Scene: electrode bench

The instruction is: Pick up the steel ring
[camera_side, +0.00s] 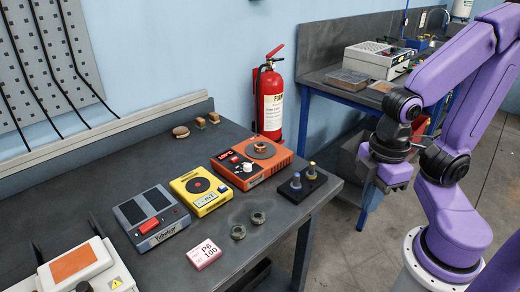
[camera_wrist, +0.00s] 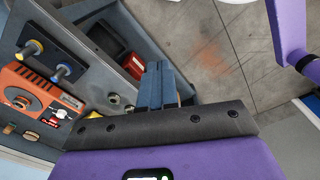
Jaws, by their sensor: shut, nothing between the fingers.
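Two small greyish rings lie apart on the dark bench (camera_side: 285,215), in front of the yellow meter. One ring (camera_side: 238,231) is nearer the pink label and the other ring (camera_side: 258,216) is a little farther back. I cannot tell from their look which is the steel ring. In the wrist view, a small pale ring (camera_wrist: 113,98) shows left of my fingers. My gripper (camera_side: 368,186) hangs off the bench's right edge, above the floor and clear of the rings. Its blue fingers (camera_wrist: 161,72) are together and empty.
A black stand (camera_side: 302,184) with two knobbed posts sits at the bench's right edge, between my gripper and the rings. Behind are an orange device (camera_side: 250,177), a yellow meter (camera_side: 201,195) and a grey box (camera_side: 150,217). A pink label (camera_side: 203,254) lies near the front edge.

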